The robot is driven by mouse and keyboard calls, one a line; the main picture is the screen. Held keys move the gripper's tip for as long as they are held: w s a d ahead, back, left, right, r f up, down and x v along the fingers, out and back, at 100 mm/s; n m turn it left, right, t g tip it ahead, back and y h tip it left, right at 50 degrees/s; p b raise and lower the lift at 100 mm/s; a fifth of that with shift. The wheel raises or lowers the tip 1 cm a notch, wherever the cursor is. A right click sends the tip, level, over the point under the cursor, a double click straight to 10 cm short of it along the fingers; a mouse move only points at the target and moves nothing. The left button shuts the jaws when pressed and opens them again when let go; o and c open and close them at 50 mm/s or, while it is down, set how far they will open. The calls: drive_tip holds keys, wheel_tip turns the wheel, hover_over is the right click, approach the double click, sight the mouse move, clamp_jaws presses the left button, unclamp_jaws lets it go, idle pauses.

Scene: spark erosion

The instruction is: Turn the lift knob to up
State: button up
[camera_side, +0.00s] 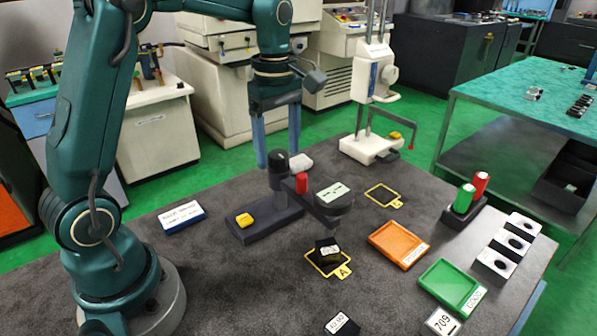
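A small dark machine has a long base (262,228) with a yellow knob-like part (244,220) at its left end. A dark post with a black cap (278,160) rises from it, beside a red cylinder (301,184) and a round head (335,196) with a pale label. No readable mark tells me which part is the lift knob or how it is set. My gripper (278,157) points down with its two blue fingers apart, and nothing shows between them above the cap. The fingertips appear close to the cap; I cannot tell whether they touch it.
A white stand (370,146) with another yellow part (395,135) is behind. An orange tray (398,244) and a green tray (452,287) lie at right. A dark block (326,250) sits in a yellow frame. Green and red cylinders (464,197) stand farther right. The front left tabletop is clear.

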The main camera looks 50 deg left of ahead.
sight(279, 154)
idle(0.3)
drive_tip(key=shift+r, duration=2.5)
drive_tip(key=shift+d+r, duration=0.1)
drive_tip(key=s+d+r+m+t, duration=0.3)
drive_tip(key=s+d+r+m, duration=0.2)
drive_tip(key=s, duration=0.3)
drive_tip(key=s+d+f+m+t, duration=0.2)
drive_tip(key=s+f+m, duration=0.4)
drive_tip(key=m, duration=0.7)
drive_tip(key=shift+d+f+m+t, duration=0.3)
drive_tip(key=shift+d+f, duration=0.1)
drive_tip(key=shift+f, duration=0.55)
